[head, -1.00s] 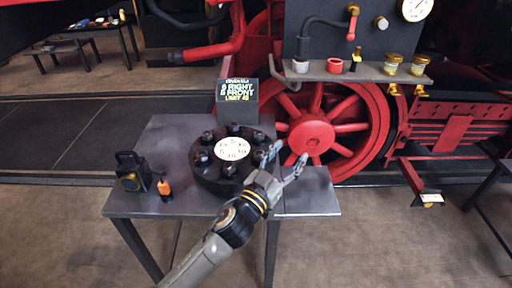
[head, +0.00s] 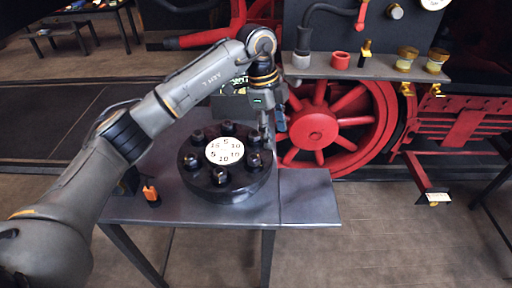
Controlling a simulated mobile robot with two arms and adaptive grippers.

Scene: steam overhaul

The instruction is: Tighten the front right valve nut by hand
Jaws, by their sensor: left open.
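A round black valve cover (head: 228,190) lies on the grey metal table (head: 310,197), with several dark nuts standing around a white numbered dial (head: 224,151). The front right nut (head: 255,161) stands upright on the cover's right side. My left gripper (head: 272,137) points down just beyond the cover's right rim. Its fingers are open, and I see nothing between them. It is apart from the front right nut, to its right and farther back. The sign behind the cover is mostly hidden by my left arm. My right gripper is out of view.
A small orange-topped item (head: 151,193) stands at the table's left, beside a dark lantern mostly hidden by my arm. Behind is a red spoked wheel (head: 314,128). The table's right part is bare.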

